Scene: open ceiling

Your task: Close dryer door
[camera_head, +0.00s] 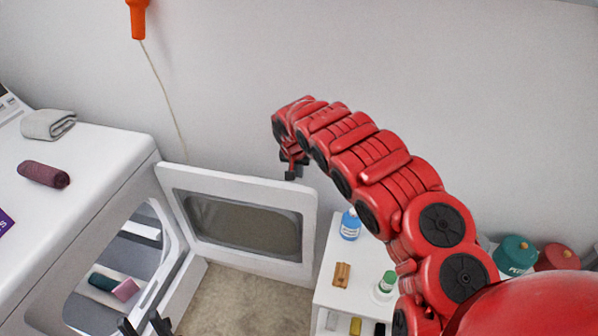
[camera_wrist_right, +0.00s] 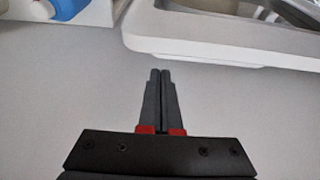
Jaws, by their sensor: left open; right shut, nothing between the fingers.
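The white dryer (camera_head: 95,200) stands at the left with its front opening uncovered. Its door (camera_head: 305,232), white with a dark oval window, is swung wide open to the right. In the right wrist view the door's white edge (camera_wrist_right: 210,45) shows at the top right. My right gripper (camera_head: 291,175) is shut and empty near the top right corner of the door; I cannot tell whether it touches. It also shows in the right wrist view (camera_wrist_right: 161,73), its fingertips apart from the door. My left gripper (camera_head: 144,324) is open at the bottom edge, in front of the dryer opening.
A white shelf (camera_head: 326,268) stands right of the door, holding a blue bottle (camera_head: 350,224), a brown item (camera_head: 341,275) and a green-capped bottle (camera_head: 386,284). A grey cloth (camera_head: 48,124) and a dark red roll (camera_head: 43,174) lie on the dryer. Carpet (camera_head: 230,300) below the door is clear.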

